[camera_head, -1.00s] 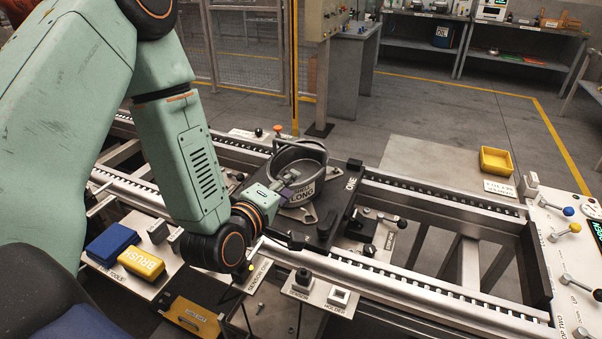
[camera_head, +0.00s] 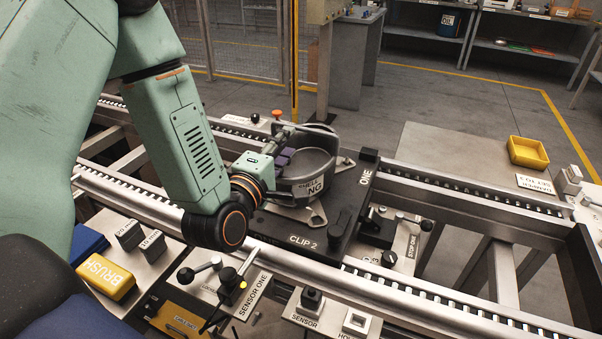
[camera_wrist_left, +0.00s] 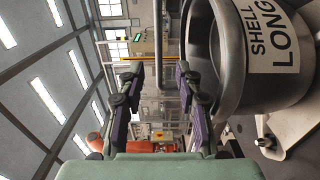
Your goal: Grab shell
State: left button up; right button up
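The shell (camera_head: 303,170) is a dark grey metal cup with an open top and a white label. It stands upright on the black pallet marked ONE and CLIP 2 (camera_head: 301,239). My left gripper (camera_head: 284,147) is at the shell's left side, near the rim, and hides part of the label. In the left wrist view its two purple-padded fingers (camera_wrist_left: 157,93) are apart with only background between them. The shell's wall (camera_wrist_left: 225,85), reading SHELL LONG, is close beside the right-hand finger. I cannot tell whether they touch. My right gripper is not in view.
Roller rails (camera_head: 455,188) run past the pallet on both sides. Sensor and stop fixtures (camera_head: 225,282) stand in front. A yellow brush block (camera_head: 106,276) lies at lower left. A yellow bin (camera_head: 527,152) sits on a plate at right.

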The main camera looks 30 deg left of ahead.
aim_at(302, 130)
pick_arm(q)
jog(key=shift+w+d+r, duration=0.2)
jog(key=shift+w+d, duration=0.45)
jog(key=shift+w, duration=0.1)
jog(key=w, duration=0.5)
jog(key=shift+w+a+f, duration=0.1)
jog(key=shift+w+a, duration=0.1)
jog(key=shift+a, duration=0.15)
jog(key=shift+w+d, duration=0.1)
jog(key=shift+w, duration=0.15)
jog(key=shift+a, duration=0.3)
jog(key=shift+c, duration=0.7)
jog(key=shift+d, duration=0.25)
jog(key=c, duration=0.5)
jog(key=shift+a, duration=0.2)
grip_shut()
